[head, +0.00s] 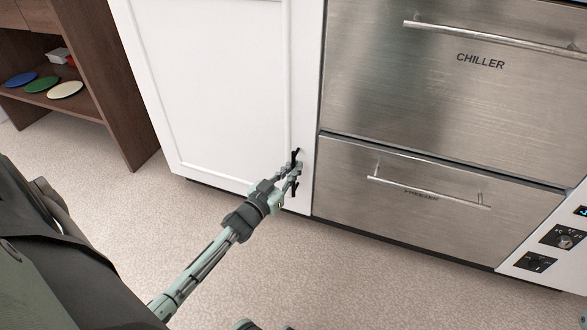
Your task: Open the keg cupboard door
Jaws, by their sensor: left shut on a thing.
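The keg cupboard door (215,85) is a white panelled door left of the steel drawers. It looks shut, its right edge close to the steel front. A short black upright handle (295,157) sits near the door's right edge, low down. My left gripper (292,171) is at this handle and shut on it. The fingers hide the handle's middle; its upper and lower ends show. My right gripper is not in view.
Steel drawers marked chiller (450,75) and freezer (415,195), with bar handles, stand right of the door. A brown shelf unit (115,90) holding coloured discs stands at the left. The speckled floor (330,275) in front is clear.

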